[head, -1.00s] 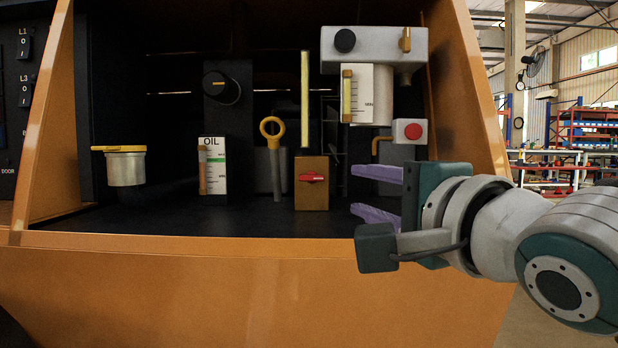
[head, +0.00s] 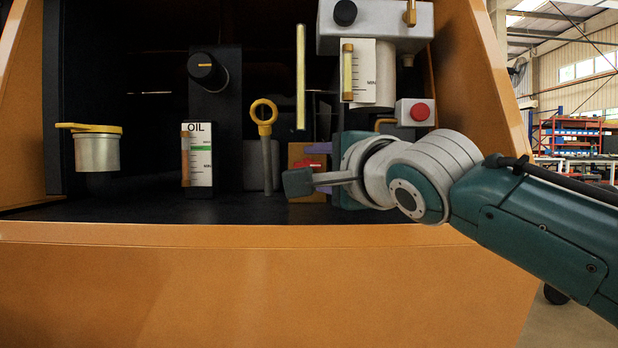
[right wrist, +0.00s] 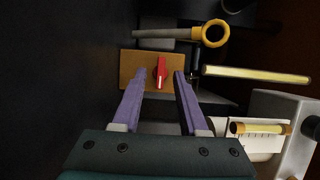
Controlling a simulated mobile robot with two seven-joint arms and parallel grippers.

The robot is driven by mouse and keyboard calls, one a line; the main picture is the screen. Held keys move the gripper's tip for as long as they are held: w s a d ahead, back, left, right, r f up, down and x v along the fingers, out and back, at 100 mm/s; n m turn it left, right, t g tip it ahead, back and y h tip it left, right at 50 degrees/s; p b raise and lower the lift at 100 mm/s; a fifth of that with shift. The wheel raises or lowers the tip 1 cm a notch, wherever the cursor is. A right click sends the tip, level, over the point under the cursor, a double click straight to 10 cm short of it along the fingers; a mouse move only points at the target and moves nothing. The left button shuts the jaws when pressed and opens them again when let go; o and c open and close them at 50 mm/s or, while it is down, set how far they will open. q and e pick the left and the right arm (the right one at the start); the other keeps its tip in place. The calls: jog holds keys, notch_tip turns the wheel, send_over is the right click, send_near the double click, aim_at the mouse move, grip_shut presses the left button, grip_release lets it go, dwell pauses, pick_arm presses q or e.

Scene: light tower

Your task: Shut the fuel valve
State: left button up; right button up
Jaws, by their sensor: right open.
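The fuel valve is a brown block (right wrist: 129,70) with a red handle (right wrist: 161,72) on its face in the right wrist view. The handle lies across the block, level in the room, square to the upright dipstick. My left gripper is not in view.
A dipstick with a yellow ring (head: 264,112) stands just left of the valve. An oil gauge (head: 198,155) and a yellow-lidded filler cup (head: 97,150) are farther left. A grey filter unit (head: 375,25) and red button (head: 420,112) sit above right. The orange sill (head: 200,235) runs in front.

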jog(key=shift+w+a, duration=0.15)
jog(key=shift+w, duration=0.2)
grip_shut()
dwell(0.4)
